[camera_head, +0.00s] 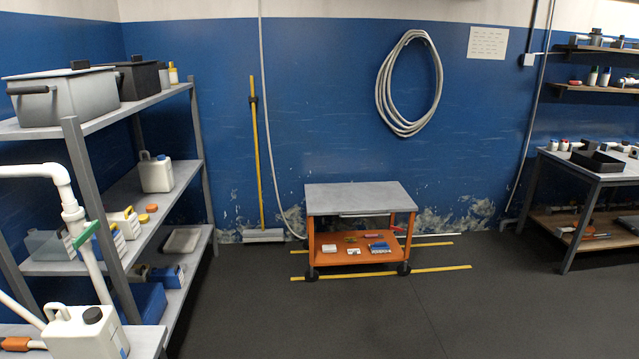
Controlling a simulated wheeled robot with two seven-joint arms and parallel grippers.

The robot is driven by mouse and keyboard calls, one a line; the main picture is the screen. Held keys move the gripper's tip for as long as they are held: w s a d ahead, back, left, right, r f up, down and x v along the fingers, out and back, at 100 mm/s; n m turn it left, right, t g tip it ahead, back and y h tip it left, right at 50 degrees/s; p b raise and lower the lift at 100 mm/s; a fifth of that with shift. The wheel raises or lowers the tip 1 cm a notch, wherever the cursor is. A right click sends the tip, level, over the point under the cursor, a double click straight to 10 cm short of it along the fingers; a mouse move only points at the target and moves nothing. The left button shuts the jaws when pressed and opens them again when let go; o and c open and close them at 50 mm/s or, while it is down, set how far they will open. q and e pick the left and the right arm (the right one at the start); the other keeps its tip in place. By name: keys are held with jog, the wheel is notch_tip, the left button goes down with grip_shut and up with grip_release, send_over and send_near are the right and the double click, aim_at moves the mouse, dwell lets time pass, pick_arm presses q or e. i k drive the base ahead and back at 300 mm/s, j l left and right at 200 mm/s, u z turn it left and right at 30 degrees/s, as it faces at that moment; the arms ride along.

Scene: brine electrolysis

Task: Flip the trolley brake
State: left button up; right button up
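The trolley (360,198) stands against the blue back wall, near the middle of the view. It has a grey top, an orange lower shelf (330,264), orange legs and dark wheels. Its front left wheel (312,274) and front right wheel (403,268) show. The brake is too small to make out. The trolley stands between two yellow floor lines. Neither of my grippers is in view.
Grey shelving (130,104) with bins and jugs fills the left side. A workbench (597,178) stands at the right. A yellow-handled broom (258,170) leans on the wall, and a coiled hose (408,84) hangs above the trolley. The dark floor before the trolley is clear.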

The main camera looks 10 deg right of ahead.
aim_at(398, 229)
jog(key=i+l+z, duration=0.55)
jog(key=i+z, duration=0.2)
jog(key=i, duration=0.15)
jog(key=i+z, duration=0.35)
jog(key=i, duration=0.15)
jog(key=i+u, duration=0.1)
jog(key=i, duration=0.4)
jog(key=i+l+u, duration=0.1)
jog(key=i, duration=0.4)
jog(key=i+l+u, duration=0.1)
jog(key=i, duration=0.45)
jog(key=i+l+u, duration=0.1)
jog(key=i+l, duration=0.2)
jog(key=i, duration=0.2)
jog(key=i+l+u, duration=0.25)
jog(key=i, duration=0.15)
jog(key=i+l+u, duration=0.3)
jog(key=i+j, duration=0.05)
jog(key=i, duration=0.05)
